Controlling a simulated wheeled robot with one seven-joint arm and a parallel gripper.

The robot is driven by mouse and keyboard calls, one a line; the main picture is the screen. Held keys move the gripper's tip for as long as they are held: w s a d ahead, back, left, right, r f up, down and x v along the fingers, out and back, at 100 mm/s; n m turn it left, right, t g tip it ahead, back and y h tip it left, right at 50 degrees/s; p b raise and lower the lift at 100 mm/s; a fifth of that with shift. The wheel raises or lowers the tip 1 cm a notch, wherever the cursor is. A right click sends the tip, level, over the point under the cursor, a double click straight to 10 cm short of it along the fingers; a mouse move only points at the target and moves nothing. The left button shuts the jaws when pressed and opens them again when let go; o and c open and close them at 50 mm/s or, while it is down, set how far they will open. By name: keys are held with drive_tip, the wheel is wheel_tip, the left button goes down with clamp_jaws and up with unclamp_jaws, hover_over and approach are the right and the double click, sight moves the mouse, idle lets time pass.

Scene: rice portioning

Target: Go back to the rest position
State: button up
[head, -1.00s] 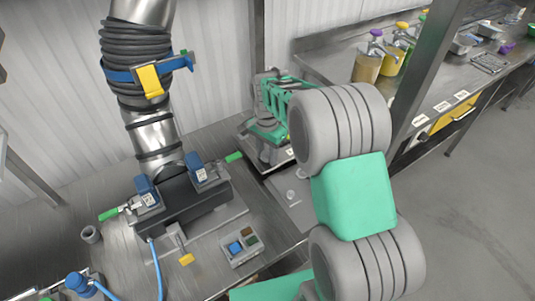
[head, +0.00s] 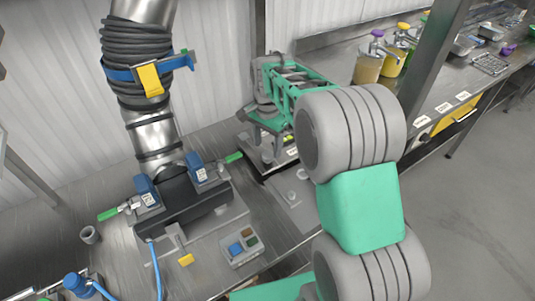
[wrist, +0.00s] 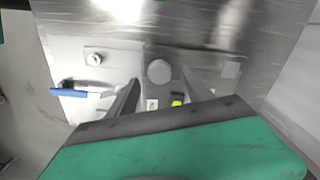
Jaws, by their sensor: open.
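My green and grey arm reaches from the lower right of the head view to my gripper (head: 264,138), held above the metal plate and dark tray area behind the bench controls. In the wrist view my gripper (wrist: 162,88) is open, its two dark fingers well apart with nothing between them. Below the fingers lie a round grey disc (wrist: 159,71), a small knob (wrist: 94,59) on a pale plate, and a blue-handled tool or lever (wrist: 70,92). The green gripper body hides the lower part of the wrist view.
A steel pipe (head: 156,135) with a dark clamp block (head: 185,215) stands left of my gripper. A button box (head: 240,247) sits near the front. A steel post (head: 432,65) and a side bench with pump containers (head: 369,68) stand to the right. Open floor lies at right.

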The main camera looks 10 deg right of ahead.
drive_tip(key=shift+r, duration=1.6)
drive_tip(key=s+r+n+t, duration=0.3)
drive_tip(key=s+n, duration=0.7)
drive_tip(key=s, duration=1)
drive_tip(key=shift+r+n+t, duration=0.15)
drive_tip(key=shift+n+t, duration=0.25)
